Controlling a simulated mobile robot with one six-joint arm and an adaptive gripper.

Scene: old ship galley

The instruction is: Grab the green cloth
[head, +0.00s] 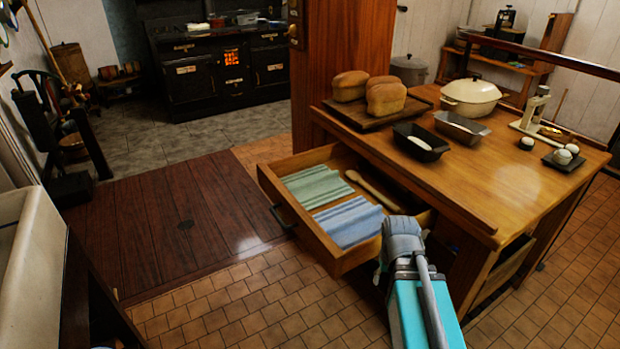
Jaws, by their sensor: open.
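The green cloth (316,187) lies folded and flat in the open drawer (345,257) of the wooden table, toward the drawer's far left part. It has pale stripes. A blue striped cloth (349,222) lies beside it, nearer to me. My arm, teal and grey, reaches up from the bottom right to beside the drawer's near corner and covers part of it. My gripper's fingers do not show, so I cannot see where they are relative to the green cloth. The green cloth itself is uncovered.
A wooden spoon (373,193) lies in the drawer behind the cloths. The tabletop (505,185) holds bread loaves on a board, loaf tins (420,143), a lidded cream pot (470,97) and small items. A wooden door (337,75) stands behind the drawer. The tiled floor before the drawer is clear.

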